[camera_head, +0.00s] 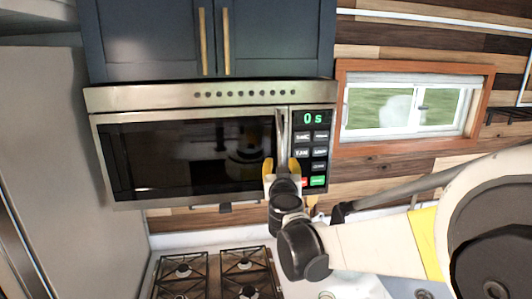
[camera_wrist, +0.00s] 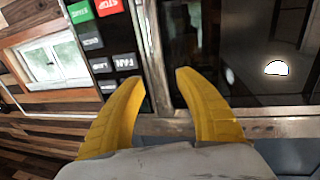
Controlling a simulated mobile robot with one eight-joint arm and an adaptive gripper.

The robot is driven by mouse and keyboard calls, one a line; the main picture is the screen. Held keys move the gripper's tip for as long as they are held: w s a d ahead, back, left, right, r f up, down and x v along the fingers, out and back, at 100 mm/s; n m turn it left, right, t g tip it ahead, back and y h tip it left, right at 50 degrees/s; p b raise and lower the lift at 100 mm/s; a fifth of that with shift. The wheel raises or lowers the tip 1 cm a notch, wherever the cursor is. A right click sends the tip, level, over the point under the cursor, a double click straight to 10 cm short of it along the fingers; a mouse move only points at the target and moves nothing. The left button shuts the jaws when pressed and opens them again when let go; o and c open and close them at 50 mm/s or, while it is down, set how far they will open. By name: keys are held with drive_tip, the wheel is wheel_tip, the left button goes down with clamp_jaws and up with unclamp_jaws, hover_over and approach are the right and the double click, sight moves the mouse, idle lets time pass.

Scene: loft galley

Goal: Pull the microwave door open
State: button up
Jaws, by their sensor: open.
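The microwave (camera_head: 210,95) hangs below dark blue cabinets, and its dark glass door (camera_head: 165,155) looks shut. The vertical metal door handle (camera_head: 281,128) is at the door's right edge, beside the control panel (camera_head: 313,140) reading "0 s". My gripper (camera_head: 281,164) is at the lower part of the handle, with its yellow fingers open. In the wrist view, my gripper (camera_wrist: 161,77) has one finger on each side of the handle (camera_wrist: 151,50). A gap shows between handle and fingers; contact cannot be told.
A gas stove (camera_head: 215,275) stands below the microwave. A tall grey fridge (camera_head: 55,140) is at the left. A wood-framed window (camera_head: 410,105) is in the plank wall at the right. Space in front of the door's left part looks clear.

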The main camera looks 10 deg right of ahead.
sight(280, 158)
drive_tip(key=w, duration=0.3)
drive_tip(key=w+d+p, duration=0.1)
drive_tip(key=w, duration=0.2)
drive_tip(key=shift+d, duration=0.1)
drive_tip(key=shift+s, duration=0.1)
clamp_jaws()
